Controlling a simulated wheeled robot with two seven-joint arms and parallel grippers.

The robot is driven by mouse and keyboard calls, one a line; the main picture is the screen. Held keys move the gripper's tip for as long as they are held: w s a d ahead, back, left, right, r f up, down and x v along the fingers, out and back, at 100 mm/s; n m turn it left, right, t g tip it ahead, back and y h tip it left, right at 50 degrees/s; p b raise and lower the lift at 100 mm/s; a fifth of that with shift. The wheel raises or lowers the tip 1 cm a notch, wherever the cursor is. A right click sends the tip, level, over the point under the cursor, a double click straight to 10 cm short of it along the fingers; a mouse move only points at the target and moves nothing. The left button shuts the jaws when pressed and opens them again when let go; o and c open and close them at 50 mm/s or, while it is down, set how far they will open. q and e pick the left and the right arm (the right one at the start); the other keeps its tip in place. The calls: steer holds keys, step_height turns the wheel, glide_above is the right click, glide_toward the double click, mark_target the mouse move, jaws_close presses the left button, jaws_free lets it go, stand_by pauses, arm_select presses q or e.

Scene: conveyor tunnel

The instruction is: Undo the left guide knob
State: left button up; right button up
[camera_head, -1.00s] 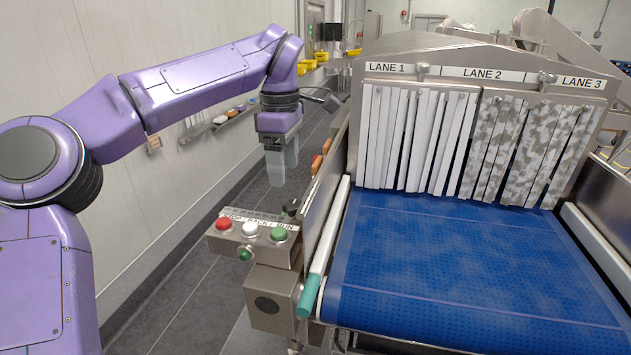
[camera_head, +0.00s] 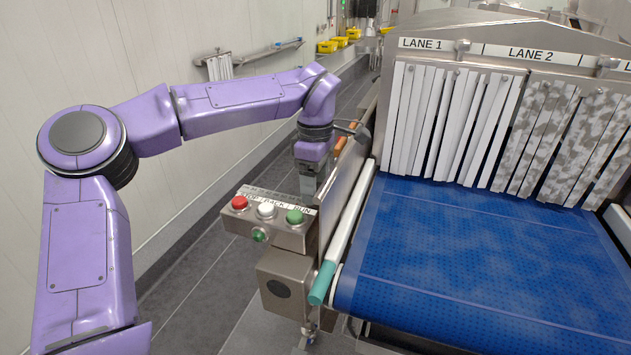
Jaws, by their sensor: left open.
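My left gripper (camera_head: 308,190) hangs pointing down, just behind and above the right end of the control box, close to the conveyor's left side wall. It is open, with nothing visible in its jaws. The left guide is a white rail (camera_head: 349,230) along the belt's left edge, with a teal end (camera_head: 322,283) at the front. No guide knob can be clearly picked out now; the gripper covers the spot behind the control box where a small dark knob showed. My right gripper is out of view.
The blue belt (camera_head: 470,260) is empty. Strip curtains (camera_head: 450,125) hang behind it. The floor at left is clear.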

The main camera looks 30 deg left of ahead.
arm_select(q)
steer(key=shift+s, duration=0.15)
steer(key=c, duration=1.1)
steer(key=shift+o, duration=0.2)
